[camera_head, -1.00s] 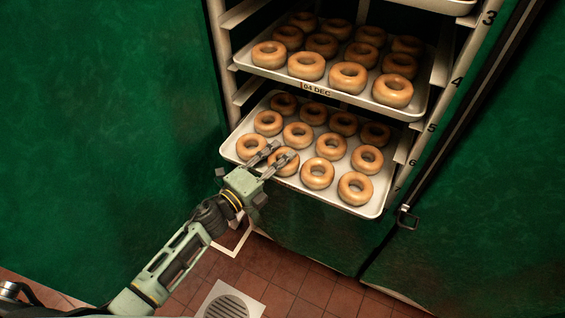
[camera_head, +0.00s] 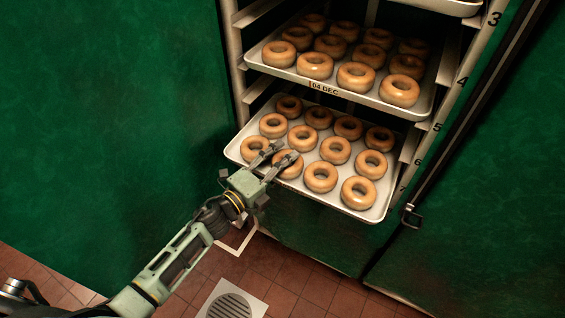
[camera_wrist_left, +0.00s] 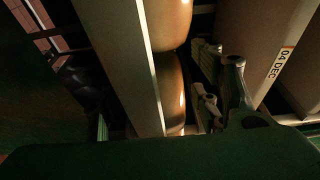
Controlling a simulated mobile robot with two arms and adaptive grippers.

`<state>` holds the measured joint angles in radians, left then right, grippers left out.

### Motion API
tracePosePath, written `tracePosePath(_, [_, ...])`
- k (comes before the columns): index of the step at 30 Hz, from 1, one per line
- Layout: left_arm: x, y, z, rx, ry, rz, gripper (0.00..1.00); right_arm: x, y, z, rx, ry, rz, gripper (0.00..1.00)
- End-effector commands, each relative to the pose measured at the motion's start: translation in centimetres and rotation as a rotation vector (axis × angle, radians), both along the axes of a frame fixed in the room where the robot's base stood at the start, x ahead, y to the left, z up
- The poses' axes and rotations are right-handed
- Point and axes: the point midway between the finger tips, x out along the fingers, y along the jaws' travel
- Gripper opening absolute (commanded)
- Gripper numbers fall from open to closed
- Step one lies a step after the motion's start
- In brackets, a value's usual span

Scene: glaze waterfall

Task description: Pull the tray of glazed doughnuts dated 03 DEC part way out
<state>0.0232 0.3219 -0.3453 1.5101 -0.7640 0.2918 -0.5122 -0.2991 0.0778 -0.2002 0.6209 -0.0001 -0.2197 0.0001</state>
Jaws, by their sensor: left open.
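The lower tray of glazed doughnuts (camera_head: 350,209) sticks out of the green cabinet, further than the tray above it. No date shows on it; my left gripper covers part of its front edge. My left gripper (camera_head: 279,154) is open at that edge, left of the middle, with its fingers reaching over the rim beside the front doughnuts. In the left wrist view the fingers (camera_wrist_left: 217,86) are close to doughnuts (camera_wrist_left: 168,75) and a pale tray rim (camera_wrist_left: 122,55). Whether they touch the rim I cannot tell. My right gripper is not in view.
The upper doughnut tray (camera_head: 390,108) bears the label 04 DEC (camera_head: 323,88), which also shows in the left wrist view (camera_wrist_left: 282,62). The numbered right upright (camera_head: 437,128) and a latch (camera_head: 411,218) stand to the right. Tiled floor with a drain (camera_head: 232,304) lies below.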

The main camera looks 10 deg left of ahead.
Motion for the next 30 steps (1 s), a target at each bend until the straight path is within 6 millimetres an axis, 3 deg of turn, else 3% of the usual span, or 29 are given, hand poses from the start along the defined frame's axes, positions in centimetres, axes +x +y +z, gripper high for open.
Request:
tracePosePath(10, [-0.6,0.4,0.0,-0.001,0.000,0.000,0.59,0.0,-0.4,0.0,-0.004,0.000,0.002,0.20])
tracePosePath(24, [-8.2,5.1,-0.1,0.000,0.002,0.000,0.59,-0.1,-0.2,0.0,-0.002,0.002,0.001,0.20])
tracePosePath(30, [-9.8,6.2,0.0,0.000,0.000,0.000,0.59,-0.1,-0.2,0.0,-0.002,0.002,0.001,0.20])
